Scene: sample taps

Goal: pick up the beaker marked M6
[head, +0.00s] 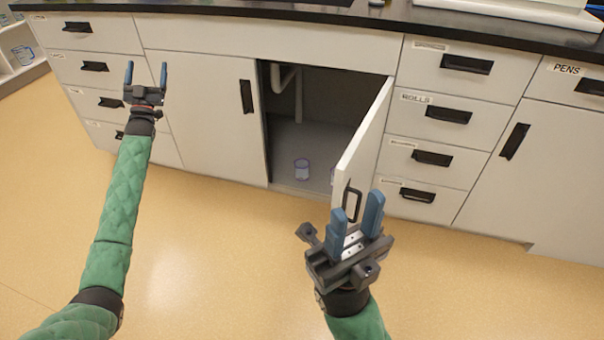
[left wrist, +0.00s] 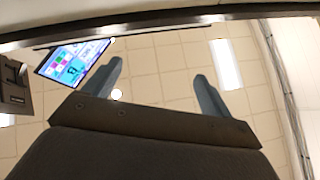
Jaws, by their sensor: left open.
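A small clear bluish beaker (head: 302,169) stands on the floor of the open cabinet (head: 325,135), near its front edge. A sliver of what may be another beaker (head: 332,175) shows beside the door's edge, mostly hidden by the door. No M6 marking is readable on either. My left gripper (head: 147,74) is open and empty in front of the drawers at the left, far from the beakers. Its spread fingers also show in the left wrist view (left wrist: 158,75). My right gripper (head: 357,204) has its fingers apart near the door handle; I cannot tell if it touches it.
The cabinet door (head: 365,145) stands swung open towards me, right of the opening. A white pipe (head: 298,95) hangs inside. Drawers flank the cabinet, under a dark countertop (head: 400,18). More glassware (head: 22,55) sits on a shelf at far left. The floor in front is clear.

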